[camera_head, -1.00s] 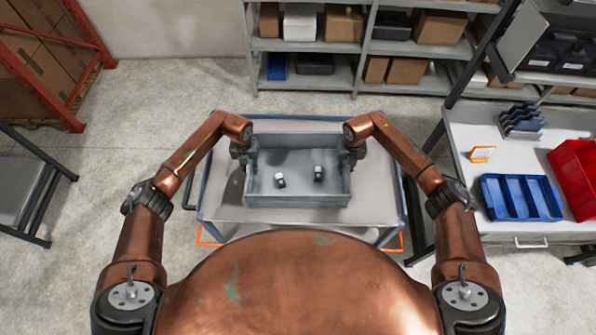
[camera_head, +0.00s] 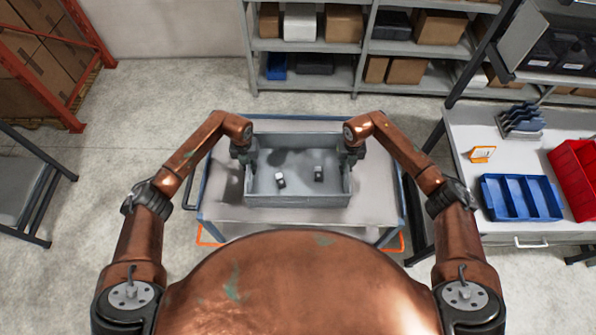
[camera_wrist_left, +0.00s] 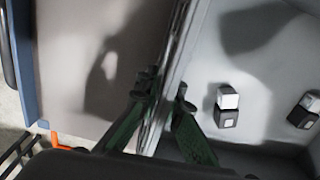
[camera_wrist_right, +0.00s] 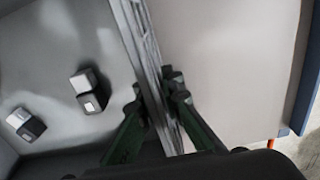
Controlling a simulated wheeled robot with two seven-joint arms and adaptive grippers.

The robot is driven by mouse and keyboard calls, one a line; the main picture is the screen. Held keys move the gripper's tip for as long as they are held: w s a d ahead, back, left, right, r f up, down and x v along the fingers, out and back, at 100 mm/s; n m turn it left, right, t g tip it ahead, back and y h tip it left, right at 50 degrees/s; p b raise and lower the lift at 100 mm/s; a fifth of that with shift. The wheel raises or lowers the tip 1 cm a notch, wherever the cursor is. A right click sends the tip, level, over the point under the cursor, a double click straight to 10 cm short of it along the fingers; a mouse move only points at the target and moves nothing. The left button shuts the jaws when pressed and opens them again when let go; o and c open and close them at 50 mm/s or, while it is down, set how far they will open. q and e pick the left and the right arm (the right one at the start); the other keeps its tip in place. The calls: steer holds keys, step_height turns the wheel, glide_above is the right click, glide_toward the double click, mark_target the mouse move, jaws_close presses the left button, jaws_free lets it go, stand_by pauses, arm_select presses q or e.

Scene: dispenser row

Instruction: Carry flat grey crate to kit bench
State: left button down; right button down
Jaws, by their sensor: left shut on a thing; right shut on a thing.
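The flat grey crate (camera_head: 298,201) is at the middle of the head view, level, over the top of a grey cart (camera_head: 300,222). I cannot tell whether it rests on the cart or hangs just above it. Two small black-and-white items (camera_head: 280,181) (camera_head: 318,174) lie apart inside it. My left gripper (camera_head: 245,157) is shut on the crate's left wall (camera_wrist_left: 170,75). My right gripper (camera_head: 352,156) is shut on its right wall (camera_wrist_right: 143,60). In both wrist views the fingers straddle the wall, one inside and one outside.
A workbench (camera_head: 470,128) at the right carries a blue divided bin (camera_head: 521,198), a red bin (camera_head: 578,175) and an orange-edged sign (camera_head: 482,154). Shelves (camera_head: 350,50) with boxes stand behind. A grey table (camera_head: 22,190) is at the left. Open floor (camera_head: 110,215) lies between it and the cart.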

arm_select(q)
steer(key=shift+r, duration=0.2)
arm_select(e)
steer(key=shift+r, duration=0.25)
